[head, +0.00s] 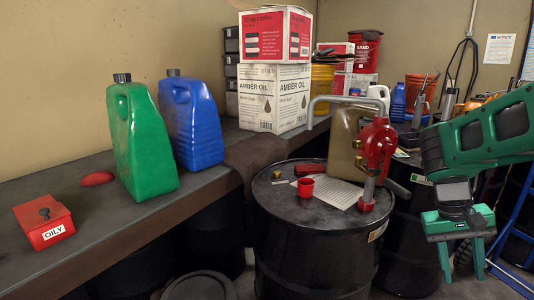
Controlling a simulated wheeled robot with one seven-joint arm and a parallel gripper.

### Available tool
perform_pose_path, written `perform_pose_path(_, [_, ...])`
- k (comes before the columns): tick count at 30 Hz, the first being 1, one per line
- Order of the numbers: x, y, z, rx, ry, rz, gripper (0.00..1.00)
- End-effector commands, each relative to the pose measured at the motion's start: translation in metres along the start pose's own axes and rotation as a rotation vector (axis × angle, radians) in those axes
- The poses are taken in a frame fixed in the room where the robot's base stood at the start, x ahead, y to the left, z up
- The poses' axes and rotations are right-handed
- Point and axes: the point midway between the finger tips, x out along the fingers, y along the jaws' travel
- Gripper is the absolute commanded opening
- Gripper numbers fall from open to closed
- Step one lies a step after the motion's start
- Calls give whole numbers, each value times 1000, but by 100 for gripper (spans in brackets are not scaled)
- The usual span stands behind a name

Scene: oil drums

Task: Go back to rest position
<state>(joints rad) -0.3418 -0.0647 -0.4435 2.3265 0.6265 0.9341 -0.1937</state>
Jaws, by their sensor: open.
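My gripper (462,262) is at the right side of the head view, at the end of my green and black arm. Its two green fingers point down and stand apart, with nothing between them. It hangs to the right of the black oil drum (310,245), in front of the dark drums behind. No wrist view is given.
A red hand pump (376,150), a red cup (305,187) and a paper sheet (335,193) are on the drum. The bench (120,222) at left bears a green jug (142,145), a blue jug (190,125), a red "OILY" box (44,222) and cartons (275,95).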

Motion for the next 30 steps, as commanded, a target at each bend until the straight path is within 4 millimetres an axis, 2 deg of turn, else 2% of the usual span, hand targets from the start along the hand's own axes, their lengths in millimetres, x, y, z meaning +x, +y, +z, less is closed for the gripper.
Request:
perform_pose_path(1, [2,6,13,22,-5,-47,41])
perform_pose_path(5, [4,9,45,57,-11,-153,41])
perform_pose_path(12, [2,7,103,117,2,-304,41])
perform_pose_path(15, [1,4,121,135,10,-341,41])
perform_pose_path(21, [1,1,137,150,19,-373,41])
perform_pose_path(30, [0,0,138,151,20,-376,41])
